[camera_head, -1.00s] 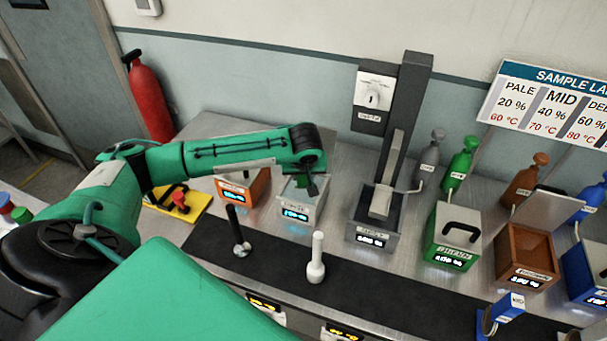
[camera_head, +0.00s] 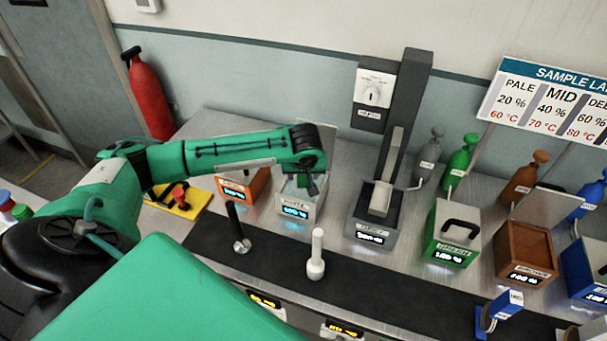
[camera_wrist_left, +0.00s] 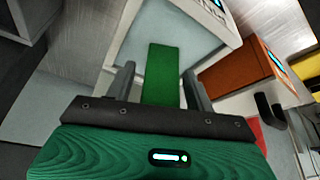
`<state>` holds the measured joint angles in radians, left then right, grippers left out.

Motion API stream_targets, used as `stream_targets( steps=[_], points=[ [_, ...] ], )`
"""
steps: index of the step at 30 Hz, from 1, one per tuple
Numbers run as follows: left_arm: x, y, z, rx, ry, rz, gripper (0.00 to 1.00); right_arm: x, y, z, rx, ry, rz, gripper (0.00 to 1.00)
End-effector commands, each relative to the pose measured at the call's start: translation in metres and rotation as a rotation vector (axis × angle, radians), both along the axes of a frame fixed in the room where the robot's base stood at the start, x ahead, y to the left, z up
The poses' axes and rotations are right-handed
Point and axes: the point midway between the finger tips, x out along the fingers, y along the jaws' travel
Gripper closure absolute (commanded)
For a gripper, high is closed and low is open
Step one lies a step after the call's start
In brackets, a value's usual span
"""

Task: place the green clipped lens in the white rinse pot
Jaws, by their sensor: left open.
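The white rinse pot (camera_head: 318,207), with a lit display, stands at the back of the bench, right of an orange pot, in the head view. My left gripper (camera_head: 311,187) is over it, partly hidden by its wrist. In the left wrist view the gripper (camera_wrist_left: 158,80) is open, with one finger on each side of a flat green piece, seemingly the green clipped lens (camera_wrist_left: 162,72). This piece lies within the outline of the white pot (camera_wrist_left: 205,20). Whether it rests on the pot's floor cannot be told. My right gripper is not in view.
The orange pot (camera_head: 240,190) stands close on the left. A dark grey tower unit (camera_head: 375,237), a green lidded pot (camera_head: 443,249) and a brown pot (camera_head: 522,272) stand to the right.

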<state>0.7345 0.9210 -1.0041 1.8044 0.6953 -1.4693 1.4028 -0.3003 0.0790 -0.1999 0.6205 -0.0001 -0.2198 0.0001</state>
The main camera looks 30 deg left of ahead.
Motion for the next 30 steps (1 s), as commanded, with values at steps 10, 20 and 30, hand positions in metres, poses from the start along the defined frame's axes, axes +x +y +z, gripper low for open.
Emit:
stream_targets(
  steps=[10, 20, 30],
  points=[
    [-0.02, -0.016, 0.062, -0.002, -0.005, -0.001, 0.46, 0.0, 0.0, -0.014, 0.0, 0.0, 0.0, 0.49],
    [-0.035, -0.026, 0.106, -0.001, -0.001, 0.0, 0.46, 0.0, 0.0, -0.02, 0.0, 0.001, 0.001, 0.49],
    [-0.037, -0.027, 0.111, 0.0, 0.0, 0.001, 0.46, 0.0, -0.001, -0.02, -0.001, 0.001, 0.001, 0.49]
  ],
)
